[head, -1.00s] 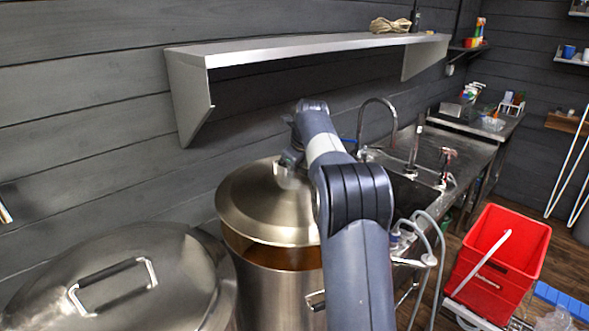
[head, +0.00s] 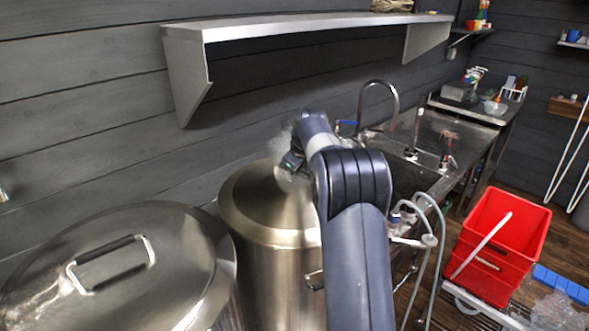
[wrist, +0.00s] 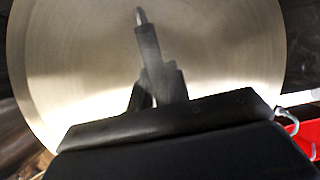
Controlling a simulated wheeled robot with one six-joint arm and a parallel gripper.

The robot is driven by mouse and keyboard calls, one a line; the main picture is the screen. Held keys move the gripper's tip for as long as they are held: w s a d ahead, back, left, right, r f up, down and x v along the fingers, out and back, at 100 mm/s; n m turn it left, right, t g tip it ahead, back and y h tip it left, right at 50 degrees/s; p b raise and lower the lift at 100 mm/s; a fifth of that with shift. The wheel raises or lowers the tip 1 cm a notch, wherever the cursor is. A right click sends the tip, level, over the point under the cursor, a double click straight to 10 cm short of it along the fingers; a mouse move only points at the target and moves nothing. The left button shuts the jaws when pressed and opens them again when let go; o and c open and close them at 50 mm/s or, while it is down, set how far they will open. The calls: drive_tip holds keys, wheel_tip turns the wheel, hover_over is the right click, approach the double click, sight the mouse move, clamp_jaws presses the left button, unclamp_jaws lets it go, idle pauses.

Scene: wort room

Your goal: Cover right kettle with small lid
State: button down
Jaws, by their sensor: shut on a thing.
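The small lid (head: 258,212) is a round, domed steel lid on top of the right kettle (head: 272,278), a tall steel vessel. Its rim lies level along the kettle's front edge with no gap showing there; the back and right parts of the rim are hidden by my arm or out of sight. My gripper (head: 290,163) is above the middle of the lid, shut on its handle. In the wrist view, the lid (wrist: 80,60) fills most of the picture behind my gripper (wrist: 155,82), and a handle end shows past the fingers.
The left kettle's large lid (head: 175,250) with a bar handle is close on the left. A steel shelf (head: 300,27) hangs on the wall above. A sink with a tap (head: 380,88) and hoses stands right. A red crate (head: 500,240) is at the lower right.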

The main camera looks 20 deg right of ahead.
idle(0.4)
drive_tip(key=c, duration=1.3)
unclamp_jaws()
drive_tip(key=shift+f, duration=0.1)
drive_tip(key=shift+s+f, duration=0.1)
drive_tip(key=shift+f, duration=0.1)
drive_tip(key=b+v, duration=0.1)
drive_tip(key=v, duration=1)
drive_tip(key=shift+r+b, duration=0.1)
drive_tip(key=shift+b, duration=0.25)
drive_tip(key=p+x, duration=0.2)
drive_tip(key=x, duration=0.8)
drive_tip(key=shift+w+f, duration=0.3)
drive_tip(key=shift+r+p, duration=0.35)
drive_tip(key=shift+r, duration=0.75)
drive_tip(key=shift+s, duration=0.1)
